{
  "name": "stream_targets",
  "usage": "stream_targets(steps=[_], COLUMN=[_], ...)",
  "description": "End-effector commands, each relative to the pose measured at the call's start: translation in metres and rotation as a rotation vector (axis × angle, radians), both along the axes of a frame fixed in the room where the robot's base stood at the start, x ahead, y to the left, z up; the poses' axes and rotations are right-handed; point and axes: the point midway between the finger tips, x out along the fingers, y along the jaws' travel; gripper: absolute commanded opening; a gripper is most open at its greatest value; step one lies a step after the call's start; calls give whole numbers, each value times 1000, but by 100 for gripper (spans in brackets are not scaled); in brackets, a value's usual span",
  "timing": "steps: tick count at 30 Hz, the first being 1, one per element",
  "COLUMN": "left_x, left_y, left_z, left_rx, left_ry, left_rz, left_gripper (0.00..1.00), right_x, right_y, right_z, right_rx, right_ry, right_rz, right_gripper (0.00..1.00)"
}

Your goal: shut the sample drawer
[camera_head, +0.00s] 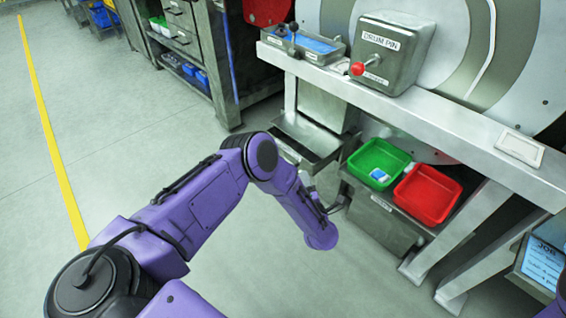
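The sample drawer (308,137) appears to be the grey metal drawer under the left end of the bench. It stands pulled out, and its dark inside shows from above. A small pale label shows low on its front, and my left arm hides part of that front. My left gripper (342,201) is small and dark at the end of the purple arm, low and to the right of the drawer, near the grey box under the bins. I cannot make out its fingers or see anything held. My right gripper is out of view.
A green bin (378,160) and a red bin (428,194) sit on a grey box (384,222) right of the drawer. The bench (440,118) carries the drum pin box (392,50) with a red knob. Open floor lies left, with a yellow line.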

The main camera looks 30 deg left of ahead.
Motion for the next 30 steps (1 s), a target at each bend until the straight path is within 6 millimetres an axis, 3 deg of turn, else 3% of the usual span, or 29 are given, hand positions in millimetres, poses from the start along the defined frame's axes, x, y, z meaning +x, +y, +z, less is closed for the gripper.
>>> stream_targets(steps=[3,8,11,21,30], left_x=[-14,-21,-15,28,42], left_y=[26,32,40,99,116], left_z=[0,-1,-3,-10,-9], left_rx=[169,296,309,309,309], left_ry=[200,348,361,359,359], left_rz=[168,197,196,195,190], left_gripper=[38,38,38,38,38], right_x=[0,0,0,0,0], right_y=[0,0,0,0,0], right_z=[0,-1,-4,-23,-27], right_rx=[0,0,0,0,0], right_ry=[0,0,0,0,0], right_rz=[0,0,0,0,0], right_gripper=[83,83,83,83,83])
